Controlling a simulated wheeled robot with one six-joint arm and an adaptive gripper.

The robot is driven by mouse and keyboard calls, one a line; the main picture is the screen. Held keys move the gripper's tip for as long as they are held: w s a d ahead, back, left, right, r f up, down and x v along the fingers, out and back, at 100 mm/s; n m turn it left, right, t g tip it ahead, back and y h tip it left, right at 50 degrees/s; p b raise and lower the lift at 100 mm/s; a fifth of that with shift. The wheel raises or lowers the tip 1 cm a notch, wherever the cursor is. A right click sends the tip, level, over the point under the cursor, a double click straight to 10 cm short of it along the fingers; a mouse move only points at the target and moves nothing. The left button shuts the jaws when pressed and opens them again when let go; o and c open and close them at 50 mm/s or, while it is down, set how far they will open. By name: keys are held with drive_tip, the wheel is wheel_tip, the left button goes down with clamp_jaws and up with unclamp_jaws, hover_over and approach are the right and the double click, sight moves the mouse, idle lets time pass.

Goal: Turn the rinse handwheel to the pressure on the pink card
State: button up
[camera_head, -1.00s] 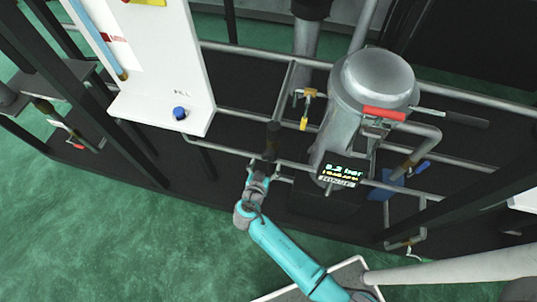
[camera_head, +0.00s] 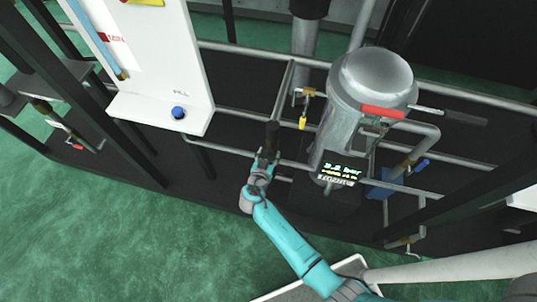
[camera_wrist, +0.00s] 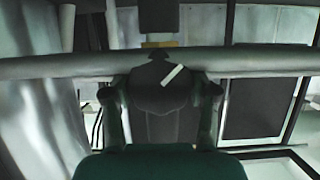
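The dark handwheel (camera_wrist: 160,88) with a slanted white mark fills the middle of the wrist view. My gripper (camera_wrist: 160,98) has one finger on each side of it, and the fingers appear to touch its edges. In the head view my gripper (camera_head: 267,160) is at the front pipe, left of the steel vessel, and mostly hides the wheel. The lit pressure display (camera_head: 341,173) sits low on the vessel's front; its small digits look like about 2.0 bar, though blurred. I cannot make out a pink card in either view.
The steel vessel (camera_head: 372,82) with a red-handled lever (camera_head: 383,112) stands to the right of my gripper. A white panel (camera_head: 165,65) with a blue knob (camera_head: 179,112) is at the left. A horizontal pipe (camera_wrist: 50,66) crosses just behind the handwheel. Green floor lies open in front.

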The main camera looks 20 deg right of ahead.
drive_tip(key=shift+c, duration=0.3)
drive_tip(key=n+g+h, duration=0.1)
drive_tip(key=n+h, duration=0.1)
drive_tip(key=n, duration=0.2)
drive_tip(key=shift+a+h, duration=0.1)
drive_tip(key=shift+h, duration=0.3)
drive_tip(key=n+h, duration=0.1)
drive_tip(key=n, duration=0.2)
drive_tip(key=shift+g+h, duration=0.3)
drive_tip(key=shift+g, duration=0.1)
drive_tip(key=shift+n+h, duration=0.7)
drive_tip(key=shift+n, duration=0.5)
drive_tip(key=o, duration=1.2)
drive_tip(key=shift+c, duration=0.2)
drive_tip(key=v, duration=1.2)
